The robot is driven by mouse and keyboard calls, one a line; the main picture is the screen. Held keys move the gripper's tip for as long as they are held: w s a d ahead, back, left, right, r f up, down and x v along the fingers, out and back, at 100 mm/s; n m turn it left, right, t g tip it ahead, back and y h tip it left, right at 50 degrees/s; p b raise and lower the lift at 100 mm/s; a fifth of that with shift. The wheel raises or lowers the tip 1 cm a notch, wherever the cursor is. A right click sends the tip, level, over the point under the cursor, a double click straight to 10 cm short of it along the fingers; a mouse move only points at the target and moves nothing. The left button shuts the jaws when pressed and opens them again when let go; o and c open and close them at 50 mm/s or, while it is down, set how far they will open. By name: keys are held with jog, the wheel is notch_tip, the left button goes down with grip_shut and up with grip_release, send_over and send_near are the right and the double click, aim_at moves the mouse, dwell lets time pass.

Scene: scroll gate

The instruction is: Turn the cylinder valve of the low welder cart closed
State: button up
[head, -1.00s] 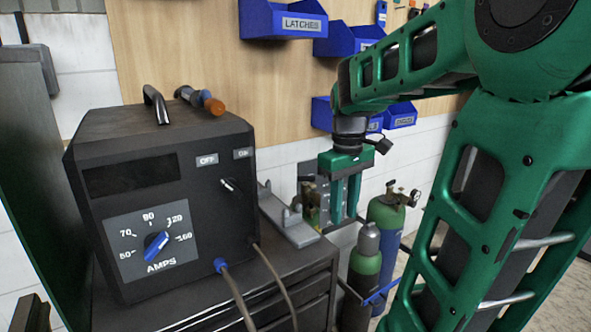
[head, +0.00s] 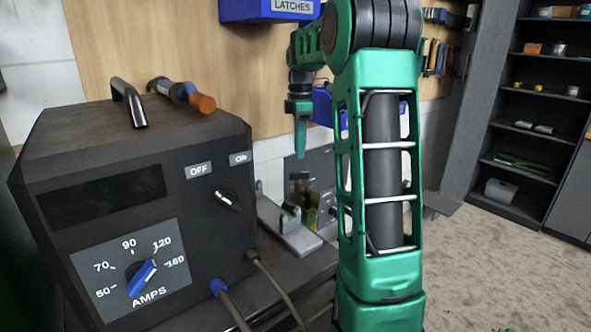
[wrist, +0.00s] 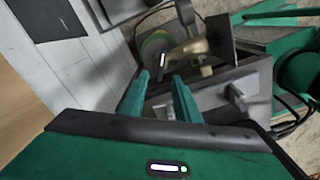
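A brass valve (head: 311,199) shows small in the head view behind the grey bracket, with a dark part above it. It also shows in the wrist view (wrist: 196,48), with a dark rounded part above it that looks like a handwheel (wrist: 186,14). The green and yellowish shoulder of a cylinder (wrist: 153,47) lies beside it. My gripper (head: 300,156) points down above the valve, apart from it in the head view. In the wrist view my gripper (wrist: 161,78) has two fingers with an empty gap between them. Most of the cylinder is hidden.
A dark welder box (head: 135,190) with an AMPS dial stands at the left, close to the camera. A grey bracket (head: 290,232) sits on the cart top beside it. Blue bins (head: 265,10) hang on the wall. Open floor (head: 480,260) lies to the right.

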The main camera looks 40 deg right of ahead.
aim_at(299, 173)
notch_tip(299, 173, down, 7)
jog(key=shift+f, duration=0.15)
dwell(0.4)
grip_shut()
